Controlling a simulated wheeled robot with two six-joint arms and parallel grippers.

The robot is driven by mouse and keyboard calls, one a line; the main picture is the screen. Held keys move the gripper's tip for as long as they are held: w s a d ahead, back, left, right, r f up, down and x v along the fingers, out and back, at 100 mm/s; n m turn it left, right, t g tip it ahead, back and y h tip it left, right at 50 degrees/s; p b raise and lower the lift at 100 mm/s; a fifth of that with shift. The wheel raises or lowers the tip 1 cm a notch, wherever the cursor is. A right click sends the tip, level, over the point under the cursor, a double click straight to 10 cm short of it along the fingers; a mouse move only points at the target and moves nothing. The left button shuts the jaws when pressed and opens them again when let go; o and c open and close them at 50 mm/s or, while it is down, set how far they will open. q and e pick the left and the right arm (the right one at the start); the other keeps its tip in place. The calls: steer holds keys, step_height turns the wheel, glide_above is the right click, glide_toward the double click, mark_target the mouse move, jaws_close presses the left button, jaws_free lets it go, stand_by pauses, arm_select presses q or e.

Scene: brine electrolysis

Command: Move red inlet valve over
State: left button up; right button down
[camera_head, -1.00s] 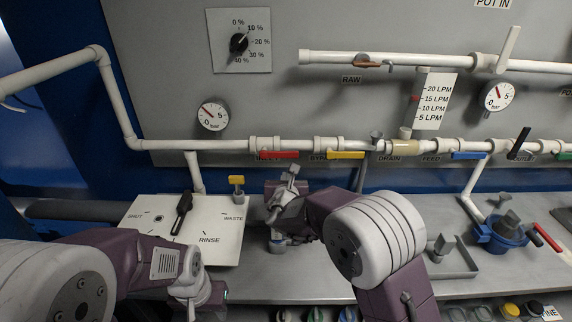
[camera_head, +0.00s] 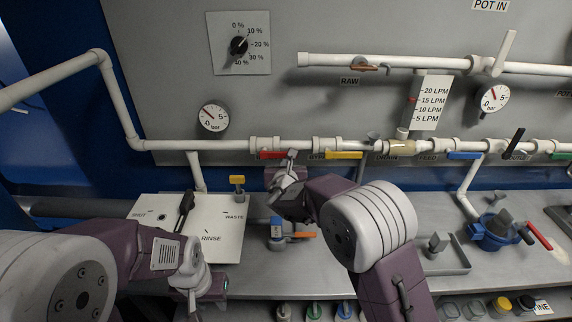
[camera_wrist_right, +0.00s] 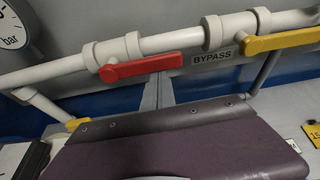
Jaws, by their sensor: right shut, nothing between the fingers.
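The red inlet valve handle (camera_head: 273,155) lies along the white horizontal pipe (camera_head: 225,144), level and pointing right. In the right wrist view, the red handle (camera_wrist_right: 142,69) runs right from its pipe collar, tilted slightly up by the camera angle. My right gripper (camera_head: 291,156) is just below and at the right end of the red handle in the head view, shut and empty. Whether it touches the handle I cannot tell. It partly hides the label under the pipe. My left gripper (camera_head: 194,300) hangs low over the bench's front, its fingers not clear.
Right of the red valve on the same pipe is a yellow bypass handle (camera_head: 345,155), then a blue feed handle (camera_head: 464,156). A white rinse/waste panel (camera_head: 222,226) lies on the bench. An orange-handled fitting (camera_head: 304,235) stands below my right gripper.

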steer(key=shift+r, duration=0.3)
steer(key=a+r+n+t+h+p, duration=0.2)
steer(key=a+r+n+h+p, duration=0.3)
steer(key=r+n+p, duration=0.3)
steer(key=n+p, duration=0.4)
steer(key=p, duration=0.2)
steer(key=shift+n+h, duration=0.3)
steer(key=shift+n, duration=0.1)
steer(key=shift+a, duration=0.1)
stand_by(0.5)
